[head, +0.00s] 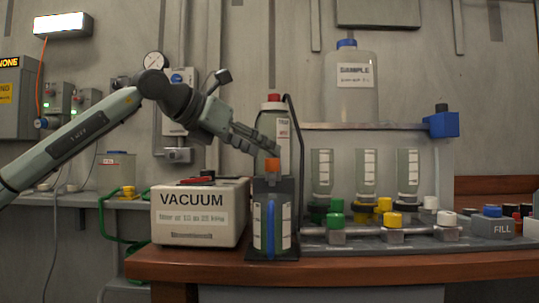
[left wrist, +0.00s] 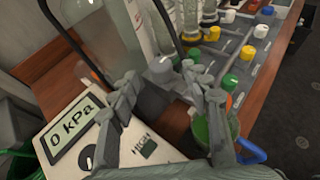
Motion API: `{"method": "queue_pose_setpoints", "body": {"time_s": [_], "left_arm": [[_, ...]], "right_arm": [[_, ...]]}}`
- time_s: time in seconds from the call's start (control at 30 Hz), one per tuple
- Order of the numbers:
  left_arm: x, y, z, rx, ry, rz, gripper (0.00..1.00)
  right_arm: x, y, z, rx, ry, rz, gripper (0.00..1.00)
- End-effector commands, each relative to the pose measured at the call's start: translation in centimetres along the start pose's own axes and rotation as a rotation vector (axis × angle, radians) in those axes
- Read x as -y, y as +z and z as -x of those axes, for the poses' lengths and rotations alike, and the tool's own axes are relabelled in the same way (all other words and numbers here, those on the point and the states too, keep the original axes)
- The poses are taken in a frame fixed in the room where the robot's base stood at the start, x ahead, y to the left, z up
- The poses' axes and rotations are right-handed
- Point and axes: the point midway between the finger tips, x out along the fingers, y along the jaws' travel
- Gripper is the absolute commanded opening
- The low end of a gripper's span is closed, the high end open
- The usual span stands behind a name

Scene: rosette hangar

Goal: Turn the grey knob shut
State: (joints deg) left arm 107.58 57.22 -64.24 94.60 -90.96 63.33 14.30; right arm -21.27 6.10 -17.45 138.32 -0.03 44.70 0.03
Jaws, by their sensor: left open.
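The grey knob (left wrist: 160,70) shows in the left wrist view, with a light mark on its top. It lies between and just beyond the fingertips of my left gripper (left wrist: 163,84), which is open. I cannot tell whether a finger touches it. In the head view my left gripper (head: 266,145) reaches down from the left, over the bottle stand. I cannot make out the knob in the head view; the gripper and the stand's front parts seem to hide it. My right gripper is in neither view.
A VACUUM box (head: 199,211) stands left of the stand; its display (left wrist: 72,128) reads 0 kPa. A bottle with a blue handle (head: 271,230) is at the front. A large bottle (head: 285,124) stands behind. Coloured knobs (head: 394,219) line the manifold at right.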

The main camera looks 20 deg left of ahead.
Motion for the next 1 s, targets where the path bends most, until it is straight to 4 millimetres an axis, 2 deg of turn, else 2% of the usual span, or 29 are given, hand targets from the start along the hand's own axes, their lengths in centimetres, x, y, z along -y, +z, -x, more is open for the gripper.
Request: {"method": "queue_pose_setpoints", "body": {"time_s": [0.03, 0.2, 0.53, 0.9, 1.0], "left_arm": [[0.1, 0.0, -0.9, 0.0, -0.001, -0.001, 0.48], [0.0, 0.1, -2.6, 0.001, -0.001, 0.0, 0.48], [0.0, 0.0, -3.0, 0.001, 0.0, 0.0, 0.48], [0.0, 0.0, -3.0, 0.001, 0.0, 0.0, 0.03], [0.0, 0.0, -3.0, 0.001, 0.0, 0.0, 0.0]], "right_arm": [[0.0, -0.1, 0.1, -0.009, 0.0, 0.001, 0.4], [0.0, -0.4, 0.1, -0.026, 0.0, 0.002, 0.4], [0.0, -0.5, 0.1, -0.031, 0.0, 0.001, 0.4], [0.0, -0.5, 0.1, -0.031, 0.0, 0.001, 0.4], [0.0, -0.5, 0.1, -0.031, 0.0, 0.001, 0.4]]}}
